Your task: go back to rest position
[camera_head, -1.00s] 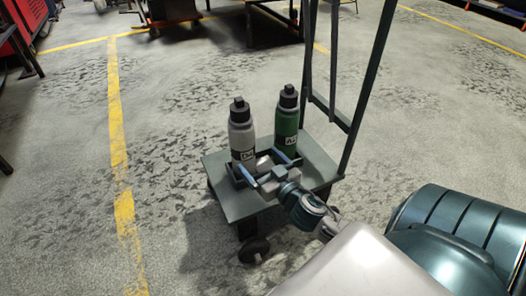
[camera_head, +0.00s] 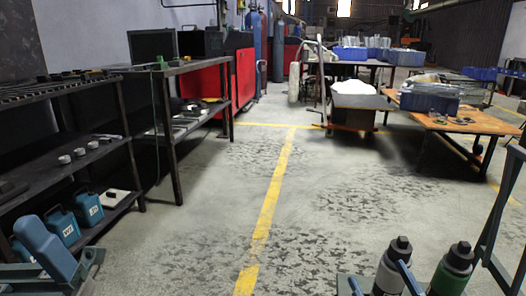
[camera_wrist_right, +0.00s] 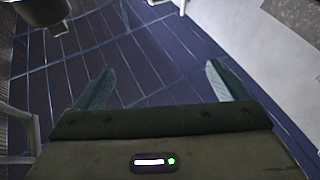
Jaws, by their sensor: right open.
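My right gripper (camera_head: 377,271) is at the bottom right of the head view, beside two bottles. Its blue fingers are spread apart; the arm behind them is cut off by the frame. The grey bottle (camera_head: 391,268) with a black cap and the green bottle (camera_head: 452,272) with a black cap stand upright. In the right wrist view the open fingers (camera_wrist_right: 158,82) have nothing between them. I cannot tell whether the fingers touch a bottle.
The dark cart handle (camera_head: 494,222) rises at the right edge. A shelf rack (camera_head: 130,165) with blue canisters (camera_head: 88,207) stands left. A wooden table (camera_head: 455,122) stands at the back right. A blue shape (camera_head: 45,248) fills the lower left corner. The floor around the yellow line (camera_head: 272,195) is clear.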

